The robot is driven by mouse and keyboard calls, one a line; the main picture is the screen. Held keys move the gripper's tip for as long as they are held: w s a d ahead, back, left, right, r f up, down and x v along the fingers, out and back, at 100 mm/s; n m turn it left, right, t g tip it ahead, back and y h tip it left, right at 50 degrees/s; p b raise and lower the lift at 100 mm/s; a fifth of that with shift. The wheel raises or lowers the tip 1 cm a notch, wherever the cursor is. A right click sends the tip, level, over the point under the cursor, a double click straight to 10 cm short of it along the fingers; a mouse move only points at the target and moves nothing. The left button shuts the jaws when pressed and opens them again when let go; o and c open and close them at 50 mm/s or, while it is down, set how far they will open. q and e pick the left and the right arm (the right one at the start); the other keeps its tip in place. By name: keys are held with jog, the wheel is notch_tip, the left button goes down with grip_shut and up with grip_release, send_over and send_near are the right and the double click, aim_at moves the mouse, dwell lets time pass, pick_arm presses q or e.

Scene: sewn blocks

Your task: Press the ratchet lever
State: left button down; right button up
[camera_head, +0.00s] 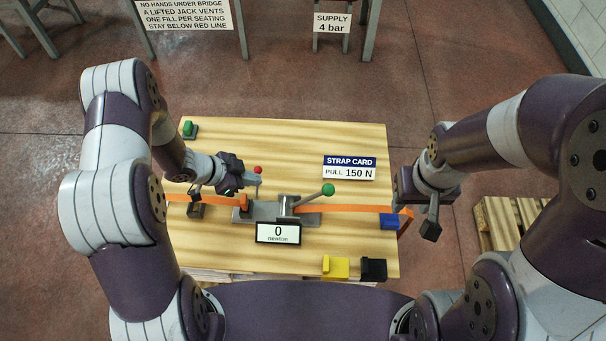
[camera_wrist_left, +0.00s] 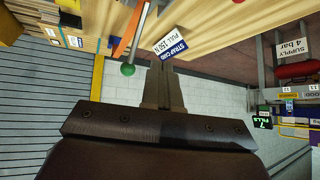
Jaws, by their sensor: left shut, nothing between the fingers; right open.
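The ratchet (camera_head: 283,207) is a grey metal device on the wooden table. Its lever ends in a green ball (camera_head: 328,189) and leans up to the right. The green ball also shows in the left wrist view (camera_wrist_left: 128,69). A smaller red knob (camera_head: 257,170) stands left of the lever. My left gripper (camera_head: 256,181) is shut and empty, close by the red knob and apart from the green ball. Its closed fingers (camera_wrist_left: 163,84) show in the left wrist view. My right gripper (camera_head: 414,213) is open and empty at the table's right edge, near the blue block (camera_head: 389,221).
An orange strap (camera_head: 352,208) runs across the table (camera_head: 290,142) through the ratchet. A display (camera_head: 278,232) reads 0 newton. A strap card (camera_head: 349,168) reads pull 150 N.

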aim_at(323, 189)
pick_arm(q)
jog(key=d+r+m+h, duration=0.1)
jog(key=s+d+r+m+g+h, duration=0.1)
jog(key=d+r+m+h, duration=0.1)
jog(key=d+r, duration=0.1)
jog(key=shift+s+g, duration=0.3)
jog(key=shift+d, duration=0.1)
jog(key=p+x, duration=0.1)
jog(key=x, duration=1.3)
jog(key=shift+r+p, duration=0.15)
jog(key=shift+p, duration=0.2)
jog(key=shift+d, duration=0.1)
